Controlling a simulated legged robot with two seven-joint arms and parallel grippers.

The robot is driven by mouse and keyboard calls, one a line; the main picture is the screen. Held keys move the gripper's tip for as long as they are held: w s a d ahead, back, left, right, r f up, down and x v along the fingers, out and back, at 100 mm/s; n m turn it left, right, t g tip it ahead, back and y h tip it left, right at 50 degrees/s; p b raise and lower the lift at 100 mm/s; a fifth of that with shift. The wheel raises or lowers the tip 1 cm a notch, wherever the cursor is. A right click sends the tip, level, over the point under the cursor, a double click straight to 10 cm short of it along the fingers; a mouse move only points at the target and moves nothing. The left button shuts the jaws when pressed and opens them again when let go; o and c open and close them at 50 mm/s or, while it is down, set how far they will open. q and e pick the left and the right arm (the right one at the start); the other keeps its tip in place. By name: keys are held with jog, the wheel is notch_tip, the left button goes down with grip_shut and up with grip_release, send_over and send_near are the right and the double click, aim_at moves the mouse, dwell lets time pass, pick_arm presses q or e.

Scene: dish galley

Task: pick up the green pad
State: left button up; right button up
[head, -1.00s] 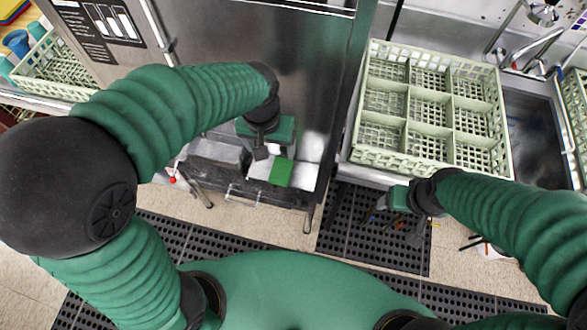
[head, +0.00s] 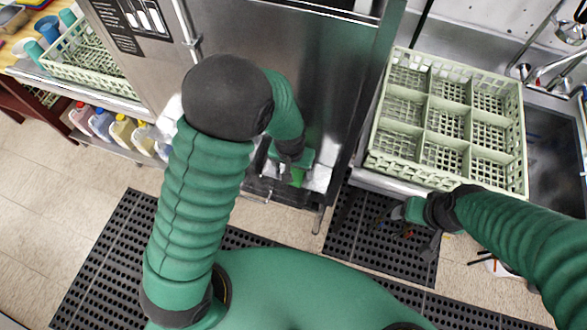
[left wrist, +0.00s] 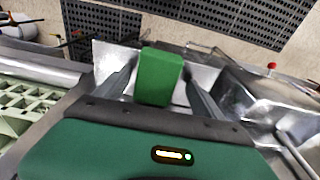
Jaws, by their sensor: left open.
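The green pad (left wrist: 160,75) is a plain block, lying on a bright metal surface of the dish machine's lower ledge. In the left wrist view it sits between the two spread fingers of my left gripper (left wrist: 158,88), with a gap on each side. In the head view the pad (head: 297,177) is partly covered by my left gripper (head: 290,172), which is just above it, open and empty. My right gripper (head: 408,226) hangs over the dark floor mat, away from the pad; its jaw opening is unclear.
A pale green dish rack (head: 447,122) stands on the counter at right, beside the sink (head: 552,150). Another rack (head: 85,58) is on a shelf at left, above several coloured jugs (head: 122,130). The tall steel machine (head: 300,70) stands close behind my left gripper.

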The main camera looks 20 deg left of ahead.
pick_arm(q)
jog(key=shift+w+d+f, duration=0.15)
jog(key=shift+f, duration=0.2)
jog(key=shift+d, duration=0.3)
jog(key=shift+d+r, duration=0.1)
jog(key=shift+c, duration=2.2)
jog(key=shift+a, duration=0.3)
jog(key=c, duration=1)
pick_arm(e)
jog(key=shift+d+f, duration=0.1)
jog(key=shift+d, duration=0.2)
